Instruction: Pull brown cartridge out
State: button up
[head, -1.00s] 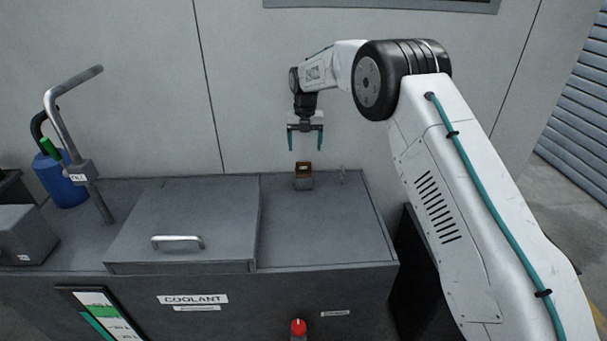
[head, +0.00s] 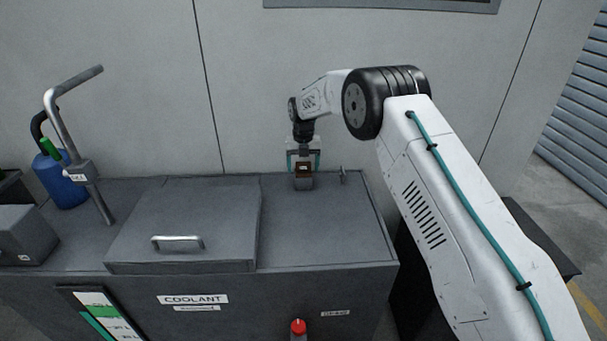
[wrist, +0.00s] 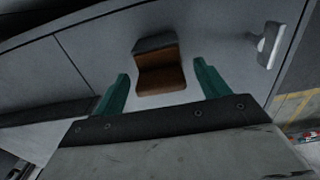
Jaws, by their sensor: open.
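The brown cartridge (head: 303,169) sits in a small grey holder (head: 303,184) on top of the grey coolant cabinet, near its back edge. In the wrist view the brown cartridge (wrist: 161,77) lies between and just beyond the fingertips, with a gap on each side. My gripper (head: 303,165) is open, pointing down, with its teal fingers on either side of the cartridge in the head view. In the wrist view my gripper (wrist: 160,70) is empty. I cannot tell whether the fingers touch the holder.
A small upright metal fitting (head: 343,176) stands just right of the holder; it also shows in the wrist view (wrist: 268,44). A lid with a handle (head: 178,243) covers the cabinet's left part. A bent pipe (head: 80,140) stands further left. The wall is close behind.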

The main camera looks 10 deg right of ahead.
jog(key=c, duration=1.2)
jog(key=shift+c, duration=0.2)
jog(key=shift+r, duration=0.75)
jog(key=shift+r, duration=4.75)
